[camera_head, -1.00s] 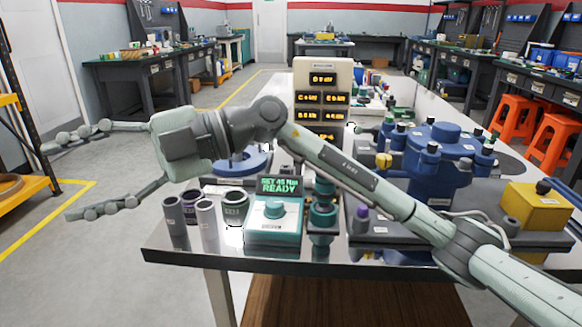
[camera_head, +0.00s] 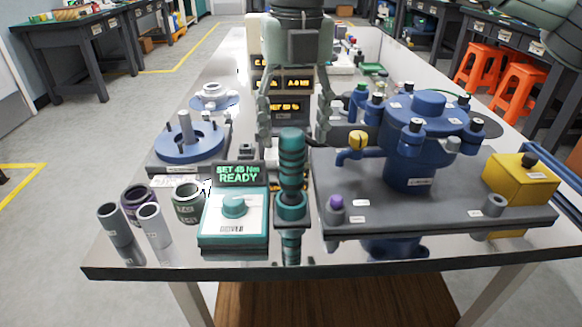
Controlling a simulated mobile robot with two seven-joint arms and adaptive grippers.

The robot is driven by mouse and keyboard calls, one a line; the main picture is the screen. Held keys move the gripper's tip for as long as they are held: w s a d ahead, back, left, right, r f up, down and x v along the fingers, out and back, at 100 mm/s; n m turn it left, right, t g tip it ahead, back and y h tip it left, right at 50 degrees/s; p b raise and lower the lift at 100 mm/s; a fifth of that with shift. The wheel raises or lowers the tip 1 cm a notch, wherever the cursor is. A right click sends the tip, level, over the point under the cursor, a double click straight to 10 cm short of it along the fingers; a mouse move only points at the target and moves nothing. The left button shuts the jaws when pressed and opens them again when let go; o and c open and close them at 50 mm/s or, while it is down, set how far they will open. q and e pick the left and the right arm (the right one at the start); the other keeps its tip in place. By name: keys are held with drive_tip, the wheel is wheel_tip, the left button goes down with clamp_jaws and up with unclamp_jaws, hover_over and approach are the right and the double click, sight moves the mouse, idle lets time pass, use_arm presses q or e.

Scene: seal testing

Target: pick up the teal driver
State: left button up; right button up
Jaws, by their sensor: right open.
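The teal driver (camera_head: 291,173) stands upright in its dark stand beside the teal controller box (camera_head: 234,222), whose display reads "SET 45 Nm READY". My right gripper (camera_head: 296,139) points downward at the top centre, with its fingers spread wide to either side of the driver's top. The fingers do not touch the driver. The driver's top shows in the gap between the fingertips; how far the gripper is above or behind it is hard to tell. My left gripper is not in view.
Right of the driver, a dark plate (camera_head: 450,218) bears a blue vessel (camera_head: 412,150) and a yellow box (camera_head: 522,180). Several sockets stand at left, including a grey tube (camera_head: 153,226). A blue round fixture (camera_head: 200,147) stands behind them. A display panel (camera_head: 285,105) is behind the gripper.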

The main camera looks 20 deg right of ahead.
sight(292, 149)
drive_tip(key=shift+a+f, duration=0.1)
drive_tip(key=shift+f, duration=1.9)
clamp_jaws()
